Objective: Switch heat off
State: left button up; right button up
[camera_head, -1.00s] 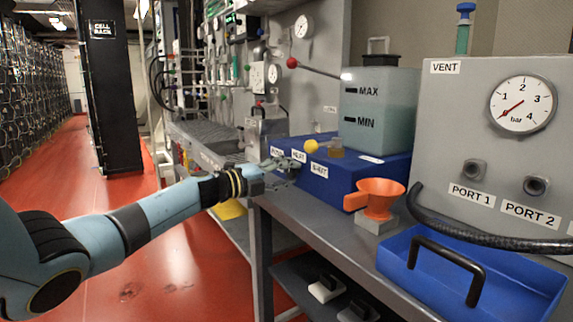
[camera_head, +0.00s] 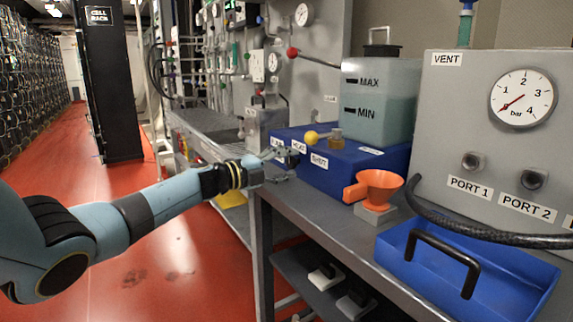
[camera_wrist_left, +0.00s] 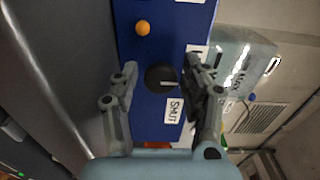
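A blue box (camera_head: 345,171) on the bench carries white labels on its front, one reading HEAT (camera_head: 299,147) and one reading SHUT (camera_head: 320,160). My left gripper (camera_head: 288,165) is at the front left of this box, its fingers apart. In the left wrist view, my left gripper (camera_wrist_left: 161,66) is open, with a black round knob (camera_wrist_left: 161,78) with a pale mark between its fingers. I cannot tell whether the fingers touch the knob. A label (camera_wrist_left: 174,110) lies beside the knob. My right gripper is not in view.
A yellow ball (camera_head: 311,136) sticks up at the box. A tank (camera_head: 380,100) stands behind it. An orange funnel (camera_head: 376,187), a blue tray (camera_head: 520,275) and a grey gauge panel (camera_head: 450,120) are to the right. Red floor lies left of the bench.

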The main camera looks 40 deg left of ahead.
pick_arm(q)
jog(key=shift+o, duration=0.5)
jog(key=shift+s+a, duration=0.15)
jog(key=shift+s, duration=0.2)
jog(key=v, duration=1.1)
jog(key=shift+s+f, duration=0.1)
jog(key=shift+s, duration=0.05)
